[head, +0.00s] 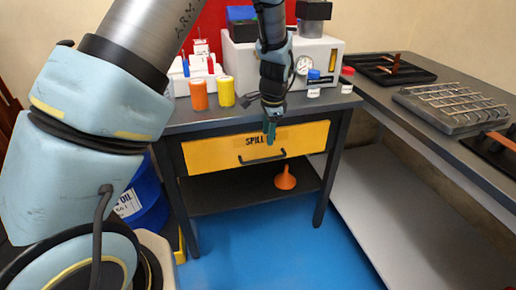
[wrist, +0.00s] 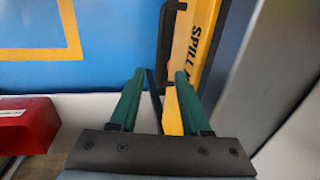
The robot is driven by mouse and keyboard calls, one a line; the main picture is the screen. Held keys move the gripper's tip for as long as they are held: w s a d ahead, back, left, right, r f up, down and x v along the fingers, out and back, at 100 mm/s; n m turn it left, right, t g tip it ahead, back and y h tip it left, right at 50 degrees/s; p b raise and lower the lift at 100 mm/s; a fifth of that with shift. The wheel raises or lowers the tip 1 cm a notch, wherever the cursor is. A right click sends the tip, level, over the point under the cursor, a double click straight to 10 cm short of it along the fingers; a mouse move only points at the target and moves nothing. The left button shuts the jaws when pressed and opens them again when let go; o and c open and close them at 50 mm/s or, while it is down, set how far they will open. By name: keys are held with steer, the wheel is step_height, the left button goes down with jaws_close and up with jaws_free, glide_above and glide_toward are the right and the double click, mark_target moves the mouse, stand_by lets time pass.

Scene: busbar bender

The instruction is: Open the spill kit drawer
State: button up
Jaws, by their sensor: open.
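The spill kit drawer (head: 308,137) has a yellow front with black lettering, under the dark bench top in the head view. It looks closed. Its black bar handle (head: 262,158) runs across the lower middle of the front. In the wrist view the drawer front (wrist: 199,22) and handle (wrist: 166,45) show turned on end, beyond the fingertips. My gripper (head: 270,140) hangs in front of the drawer, above the handle, covering part of the lettering. In the wrist view my gripper's green fingers (wrist: 158,75) are apart, with nothing held. The handle is not between them.
The bench top (head: 215,117) holds orange and yellow bottles (head: 212,93) and a gauge unit (head: 325,52). An orange funnel (head: 285,179) stands on the shelf below. A blue drum (head: 146,200) stands left. A grey side bench (head: 400,112) runs along the right. The blue floor in front is clear.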

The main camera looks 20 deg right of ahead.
mark_target(266, 160)
steer(key=f, duration=0.3)
steer(key=w+f, duration=0.1)
steer(key=f, duration=0.3)
steer(key=w+f+p, duration=0.1)
steer(key=f, duration=0.2)
steer(key=shift+d+f, duration=0.15)
steer(key=shift+f, duration=0.1)
jaws_close()
stand_by(1.1)
